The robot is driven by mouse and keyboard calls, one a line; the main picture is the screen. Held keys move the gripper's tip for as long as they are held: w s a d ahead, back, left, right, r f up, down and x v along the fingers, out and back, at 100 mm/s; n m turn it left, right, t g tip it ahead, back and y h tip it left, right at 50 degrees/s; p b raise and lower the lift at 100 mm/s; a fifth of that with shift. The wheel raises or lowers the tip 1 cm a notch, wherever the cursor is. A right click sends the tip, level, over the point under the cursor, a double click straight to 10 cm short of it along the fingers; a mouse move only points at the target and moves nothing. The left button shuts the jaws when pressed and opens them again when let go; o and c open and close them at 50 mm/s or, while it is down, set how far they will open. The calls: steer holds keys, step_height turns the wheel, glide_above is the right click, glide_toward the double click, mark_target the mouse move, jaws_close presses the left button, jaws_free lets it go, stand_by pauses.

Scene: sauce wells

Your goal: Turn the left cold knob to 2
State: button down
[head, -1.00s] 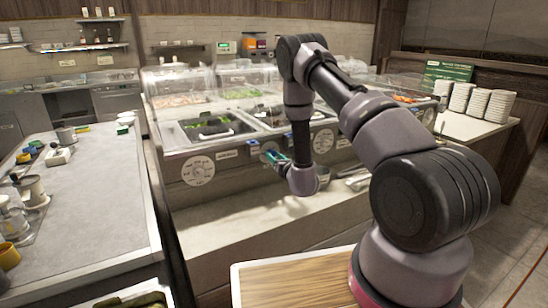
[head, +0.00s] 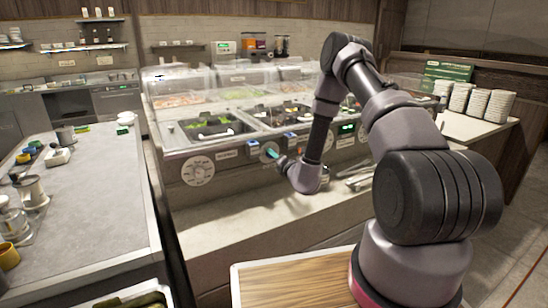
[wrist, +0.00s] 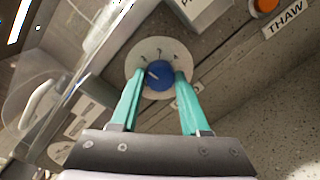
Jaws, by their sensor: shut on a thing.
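A blue knob (wrist: 159,76) sits in the middle of a pale round dial (wrist: 137,56) on the counter front in the wrist view. Small dark numerals run along the dial's upper part. A pale mark shows on the left side of the knob; which numeral it points at is hard to tell. My gripper (wrist: 160,82) has its two teal fingers on either side of the knob, shut on it. In the head view my gripper (head: 271,153) is at the front panel below the food wells, and the knob is too small and covered to make out.
A large round white dial plate (head: 198,171) is on the panel to the left. In the wrist view an orange button (wrist: 265,5) is beside a THAW label (wrist: 284,21). A stone ledge (head: 240,205) runs below the panel, with metal utensils (head: 358,180) to the right.

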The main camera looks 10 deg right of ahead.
steer(key=shift+m, duration=0.6)
steer(key=shift+c, duration=2)
jaws_free()
steer(key=v, duration=1.1)
steer(key=shift+w, duration=0.1)
